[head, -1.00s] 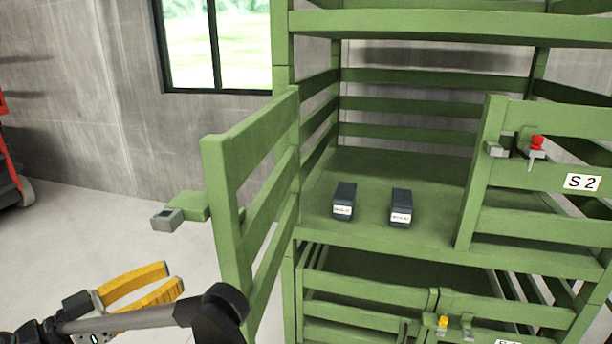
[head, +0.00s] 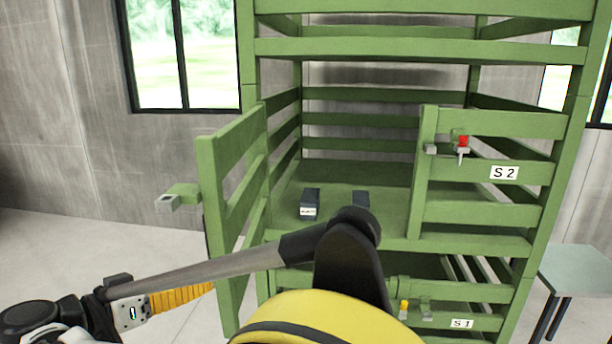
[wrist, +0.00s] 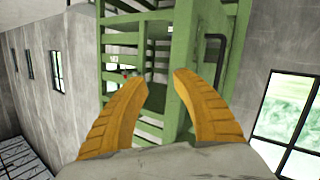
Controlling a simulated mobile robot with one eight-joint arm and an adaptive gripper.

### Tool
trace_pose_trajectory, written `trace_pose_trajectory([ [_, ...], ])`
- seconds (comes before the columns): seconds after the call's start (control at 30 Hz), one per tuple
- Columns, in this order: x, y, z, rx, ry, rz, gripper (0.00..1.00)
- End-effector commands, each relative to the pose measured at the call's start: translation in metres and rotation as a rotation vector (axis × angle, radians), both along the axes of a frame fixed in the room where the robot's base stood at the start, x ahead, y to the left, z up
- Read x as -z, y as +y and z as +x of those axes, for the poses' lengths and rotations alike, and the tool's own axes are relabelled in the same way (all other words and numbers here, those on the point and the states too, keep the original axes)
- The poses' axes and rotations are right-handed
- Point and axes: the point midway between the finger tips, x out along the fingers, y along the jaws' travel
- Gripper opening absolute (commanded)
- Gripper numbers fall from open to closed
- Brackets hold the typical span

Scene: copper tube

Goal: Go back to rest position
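My gripper (wrist: 157,80) is open and empty in the wrist view, its two orange fingers apart in front of the green rack (wrist: 187,60). In the head view my gripper (head: 180,299) is at the lower left, partly hidden behind my arm, which crosses the lower middle. The green rack (head: 425,48) stands ahead, with its left door (head: 208,185) swung open and the right door marked S2 closed. Two dark boxes, one on the left (head: 310,202) and one on the right (head: 361,198), sit on its middle shelf. My arm covers part of the right box.
The open left door sticks out toward me, with a latch block (head: 178,197) at its edge. A grey table (head: 578,270) stands at the lower right. Clear floor (head: 100,250) lies left of the rack. Windows are in the walls.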

Motion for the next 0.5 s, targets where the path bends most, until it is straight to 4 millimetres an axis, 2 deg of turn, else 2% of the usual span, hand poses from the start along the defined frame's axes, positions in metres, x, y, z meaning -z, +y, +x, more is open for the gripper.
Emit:
trace_pose_trajectory([
  [0.03, -0.001, -0.022, 0.010, 0.006, 0.049, -0.005, 0.32],
  [0.17, 0.000, -0.083, 0.029, 0.001, 0.212, -0.009, 0.32],
  [0.27, 0.006, -0.147, 0.036, -0.019, 0.370, 0.008, 0.32],
  [0.3, 0.010, -0.175, 0.035, -0.035, 0.437, 0.023, 0.32],
  [0.4, 0.023, -0.240, 0.021, -0.089, 0.583, 0.080, 0.32],
  [0.5, 0.038, -0.294, -0.005, -0.158, 0.687, 0.153, 0.32],
])
